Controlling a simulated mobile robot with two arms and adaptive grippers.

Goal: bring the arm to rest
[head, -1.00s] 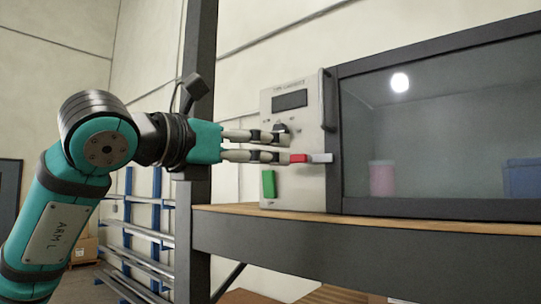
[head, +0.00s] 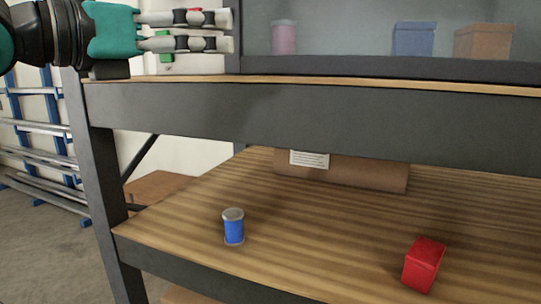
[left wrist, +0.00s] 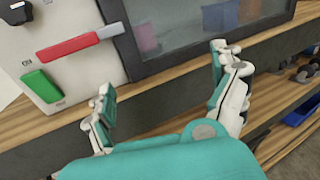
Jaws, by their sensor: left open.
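My left gripper (head: 232,31) is at the upper left of the head view, in front of the cabinet's control panel. It is open and empty, with its two fingers apart. In the left wrist view the gripper (left wrist: 163,75) spreads its fingers before the panel and cabinet, with nothing between the tips. The grey panel (left wrist: 75,82) carries a red lever with a pale end (left wrist: 75,45), a green button (left wrist: 41,87) and a dark knob (left wrist: 14,12). In the head view my fingers hide most of the panel; the green button (head: 166,57) partly shows. My right gripper is not in view.
The glazed cabinet (head: 340,64) holds a pink canister (head: 284,38), a blue box (head: 413,39) and a brown box (head: 482,42). On the lower shelf (head: 330,235) are a blue can (head: 234,228), a red block (head: 424,265) and a cardboard box (head: 365,173).

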